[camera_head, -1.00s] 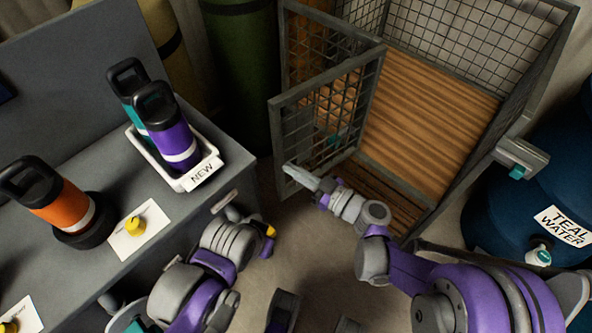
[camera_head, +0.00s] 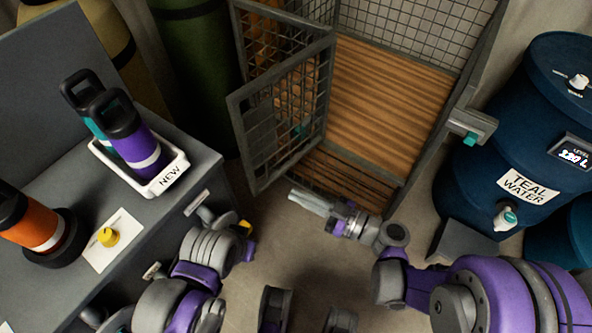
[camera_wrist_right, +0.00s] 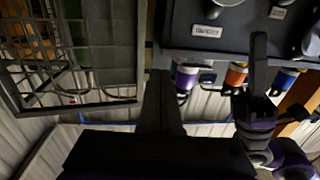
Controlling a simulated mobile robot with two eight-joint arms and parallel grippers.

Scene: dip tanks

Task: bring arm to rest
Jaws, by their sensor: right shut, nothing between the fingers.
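My right gripper (camera_head: 308,202) is in the middle of the head view, below the open mesh door (camera_head: 285,110) of the cage. Its long pale fingers are together, with nothing between them. In the right wrist view its dark fingers (camera_wrist_right: 160,100) point up the picture and are closed and empty. My left arm comes in at the bottom left, beside the bench. Its wrist (camera_head: 218,245) shows grey rings and purple parts. The left fingertips are too unclear to tell their state.
A wood-floored cage (camera_head: 385,100) stands behind the right gripper. A blue teal-water tank (camera_head: 500,140) is at right. The grey bench (camera_head: 60,185) at left holds a white NEW tray (camera_head: 150,187) with two bottles and an orange bottle (camera_head: 30,225). Floor between is clear.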

